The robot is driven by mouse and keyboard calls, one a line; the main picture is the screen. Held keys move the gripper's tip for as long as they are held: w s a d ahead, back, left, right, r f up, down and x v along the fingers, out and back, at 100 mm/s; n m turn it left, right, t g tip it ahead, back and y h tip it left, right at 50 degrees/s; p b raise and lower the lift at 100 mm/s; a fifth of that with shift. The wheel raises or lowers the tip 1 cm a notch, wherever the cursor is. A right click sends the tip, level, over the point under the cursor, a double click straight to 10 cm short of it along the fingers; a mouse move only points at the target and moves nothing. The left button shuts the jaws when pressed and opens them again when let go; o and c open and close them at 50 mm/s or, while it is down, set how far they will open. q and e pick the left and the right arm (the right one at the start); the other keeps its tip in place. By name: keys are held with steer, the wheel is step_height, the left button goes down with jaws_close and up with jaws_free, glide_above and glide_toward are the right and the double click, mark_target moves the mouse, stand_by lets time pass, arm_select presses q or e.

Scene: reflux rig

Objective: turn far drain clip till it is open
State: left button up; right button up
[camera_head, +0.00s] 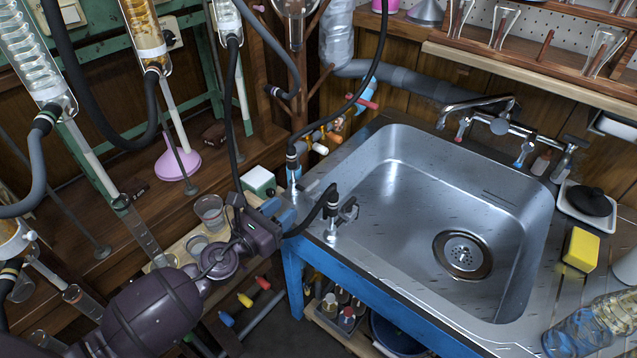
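My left arm comes in from the lower left, and its dark gripper (278,212) is at the sink's left front corner. A black hose (232,110) comes down behind the gripper. A blue hose fitting (293,170) stands just behind the gripper. I cannot make out the far drain clip with certainty. My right gripper is not in view.
The steel sink (400,190) is empty. Valves with orange and white handles (322,140) and a red-handled blue valve (366,92) are behind its left corner. Glass condensers (30,60) and hoses crowd the left. A yellow sponge (581,249) lies at the right.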

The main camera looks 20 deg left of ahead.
mark_target(306, 191)
arm_select(q)
steer(key=x, duration=1)
steer(key=shift+w, duration=0.35)
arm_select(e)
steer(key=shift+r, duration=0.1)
